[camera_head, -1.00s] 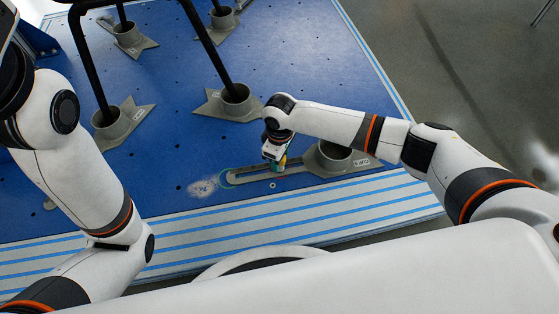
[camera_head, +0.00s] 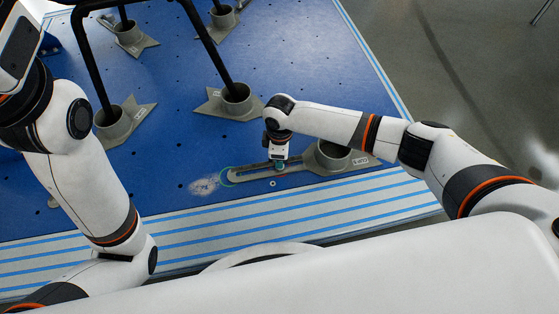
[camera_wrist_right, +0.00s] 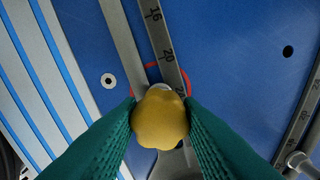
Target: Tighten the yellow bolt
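The yellow bolt (camera_wrist_right: 160,118) has a rounded, lobed head and fills the centre of the right wrist view. It sits over the slotted grey bar (camera_head: 248,174), by a red ring mark (camera_wrist_right: 132,92). In the head view the bolt is hidden by my right gripper (camera_head: 280,165), which points down onto the bar. In the wrist view the green fingers of my right gripper (camera_wrist_right: 160,130) press against both sides of the bolt head. My left arm comes in at the left of the head view; its gripper is out of frame.
The bar joins a grey cup-shaped foot (camera_head: 333,156) close to the right of my right gripper. Other feet (camera_head: 237,100) with black chair legs stand farther back on the blue platform (camera_head: 180,150). A small washer-like ring (camera_head: 273,184) lies in front of the bar.

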